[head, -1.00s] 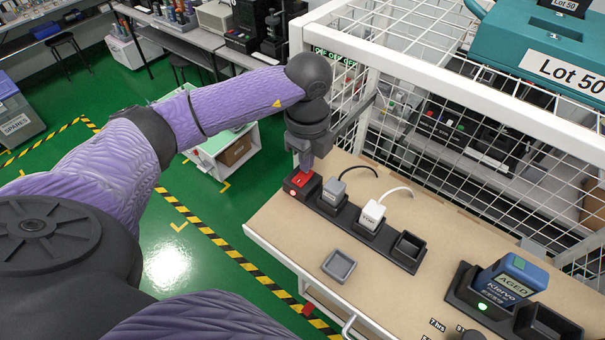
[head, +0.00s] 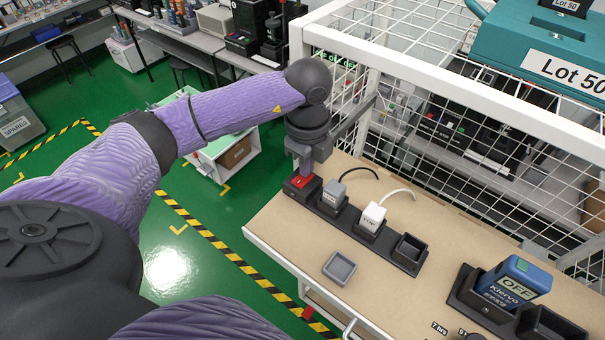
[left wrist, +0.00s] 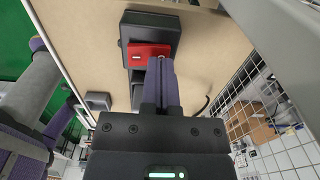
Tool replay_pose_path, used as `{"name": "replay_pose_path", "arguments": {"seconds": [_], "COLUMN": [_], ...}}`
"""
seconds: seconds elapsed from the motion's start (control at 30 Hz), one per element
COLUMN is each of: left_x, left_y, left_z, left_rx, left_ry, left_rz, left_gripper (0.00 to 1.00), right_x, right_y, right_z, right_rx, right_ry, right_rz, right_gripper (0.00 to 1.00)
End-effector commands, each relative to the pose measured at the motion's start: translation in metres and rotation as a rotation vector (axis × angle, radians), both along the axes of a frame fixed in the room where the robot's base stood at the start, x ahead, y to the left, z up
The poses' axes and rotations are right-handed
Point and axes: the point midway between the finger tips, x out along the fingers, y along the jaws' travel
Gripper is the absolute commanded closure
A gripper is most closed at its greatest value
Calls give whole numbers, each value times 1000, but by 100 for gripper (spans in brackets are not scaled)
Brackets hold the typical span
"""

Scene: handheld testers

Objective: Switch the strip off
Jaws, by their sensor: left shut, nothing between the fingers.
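The black power strip (head: 348,222) lies along the back left edge of the bench. Its red rocker switch (head: 301,183) is at the far left end and also shows in the left wrist view (left wrist: 137,54). A grey plug (head: 334,194) and a white plug (head: 372,217) sit in the strip; the socket at its right end is empty. My left gripper (head: 306,172) is shut and empty, pointing down at the switch. Its fingertips overlap the red rocker's edge in the left wrist view; I cannot tell if they touch. My right gripper is out of view.
A blue handheld tester (head: 509,282) reading OFF stands in a black cradle on the right, beside an empty bay. A small grey tray (head: 339,268) lies on the bench (head: 290,232). A white wire-mesh rack (head: 450,90) rises close behind the gripper.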

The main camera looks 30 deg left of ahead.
Motion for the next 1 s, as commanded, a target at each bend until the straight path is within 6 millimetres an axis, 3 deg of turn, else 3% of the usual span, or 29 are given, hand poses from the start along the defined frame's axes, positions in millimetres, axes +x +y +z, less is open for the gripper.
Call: {"name": "replay_pose_path", "arguments": {"seconds": [0.53,1.0], "left_x": [0,0], "left_y": [0,0], "left_z": [66,66], "left_rx": [0,0], "left_ry": [-1,-1], "left_rz": [1,0], "left_gripper": [100,100], "right_x": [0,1], "right_y": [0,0], "right_z": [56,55], "right_rx": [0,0], "right_ry": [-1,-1], "right_rz": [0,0], "right_gripper": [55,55]}}
